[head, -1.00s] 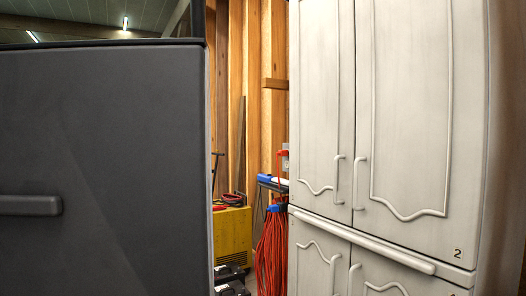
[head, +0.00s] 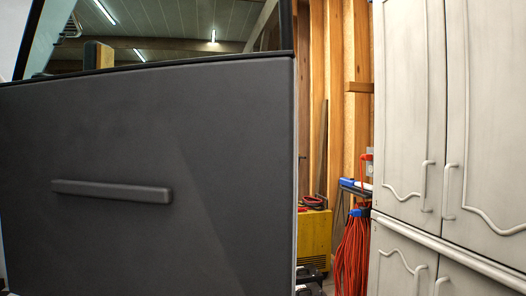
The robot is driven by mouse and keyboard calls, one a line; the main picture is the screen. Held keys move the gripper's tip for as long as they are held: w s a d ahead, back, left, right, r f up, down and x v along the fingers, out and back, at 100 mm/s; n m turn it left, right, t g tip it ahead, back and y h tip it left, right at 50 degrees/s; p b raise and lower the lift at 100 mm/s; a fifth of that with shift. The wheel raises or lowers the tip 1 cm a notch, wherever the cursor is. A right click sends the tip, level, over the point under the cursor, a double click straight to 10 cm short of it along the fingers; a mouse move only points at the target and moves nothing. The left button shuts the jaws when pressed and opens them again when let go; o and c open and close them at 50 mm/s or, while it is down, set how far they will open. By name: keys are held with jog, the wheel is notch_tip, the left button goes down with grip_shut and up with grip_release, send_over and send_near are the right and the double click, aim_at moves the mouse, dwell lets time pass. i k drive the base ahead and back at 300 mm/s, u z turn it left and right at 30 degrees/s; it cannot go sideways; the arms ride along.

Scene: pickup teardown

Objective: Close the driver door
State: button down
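The driver door (head: 150,130) shows its dark grey inner panel close in front of me, filling the left and middle of the head view. A bar-shaped handle (head: 112,191) sits on this panel. A window opening with a dark frame is above the panel. The door's free edge (head: 296,170) is near the middle of the view. The door stands open, with its inner side facing me. My gripper is not in view.
A pale cabinet (head: 408,100) with several doors stands at the right. Between it and the door is a narrow gap with a yellow machine (head: 314,240), red cables (head: 352,255) and a wooden wall (head: 345,50) behind.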

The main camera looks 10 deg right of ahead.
aim_at(148, 147)
jog(key=z, duration=0.3)
jog(key=i, duration=0.7)
jog(key=z, duration=0.55)
